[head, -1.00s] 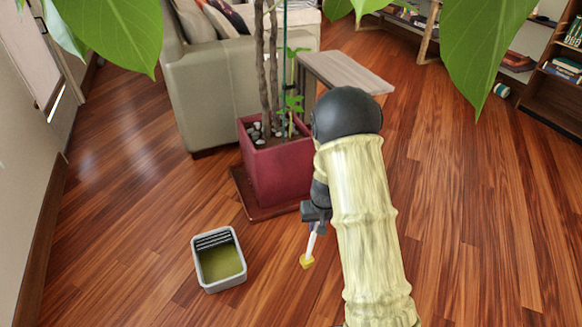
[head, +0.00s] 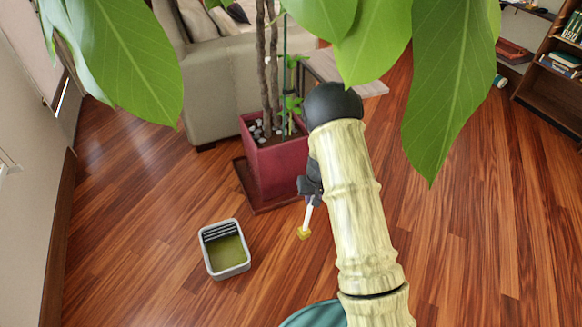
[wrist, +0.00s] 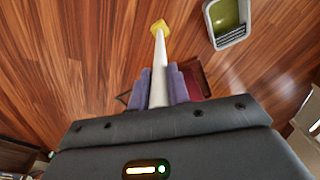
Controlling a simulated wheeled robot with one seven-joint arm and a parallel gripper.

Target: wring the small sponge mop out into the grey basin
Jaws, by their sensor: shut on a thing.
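The small sponge mop has a white handle and a yellow sponge head (head: 304,233); in the wrist view the sponge (wrist: 159,26) is at the far end of the handle. My gripper (head: 311,188) is shut on the handle, with its purple-grey fingers (wrist: 159,86) on both sides of it. The sponge hangs down over the wood floor, to the right of the basin and apart from it. The grey basin (head: 230,270) stands on the floor, holding yellowish-green liquid, with a dark ribbed grid at its back end. Its rim also shows in the wrist view (wrist: 231,43).
A red planter (head: 275,170) with a tall plant stands on a brown base behind the basin. Large leaves (head: 110,60) hang across the top of the head view. A grey sofa (head: 215,85) is behind. The floor around the basin is clear.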

